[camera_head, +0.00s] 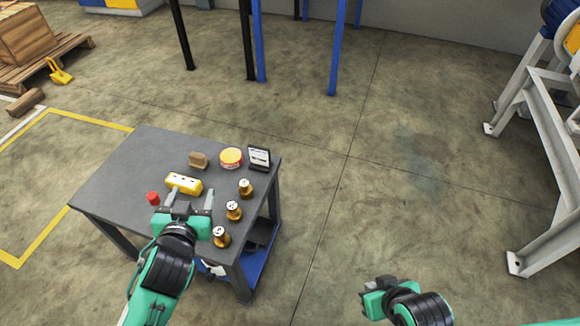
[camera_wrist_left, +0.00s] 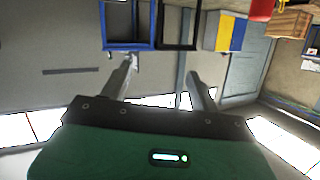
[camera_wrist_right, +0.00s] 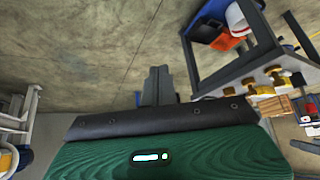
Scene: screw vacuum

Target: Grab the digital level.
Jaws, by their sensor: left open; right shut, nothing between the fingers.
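My right gripper (camera_head: 372,292) is shut and empty, right of the table over bare floor. Its closed fingers show in the right wrist view (camera_wrist_right: 156,85).
The table (camera_head: 125,180) also holds a red cylinder (camera_head: 153,198), a brown block (camera_head: 198,160), a round yellow-and-red tin (camera_head: 231,157), a black device with a white panel (camera_head: 259,158) and three brass pieces (camera_head: 234,211). Floor right of the table is clear.

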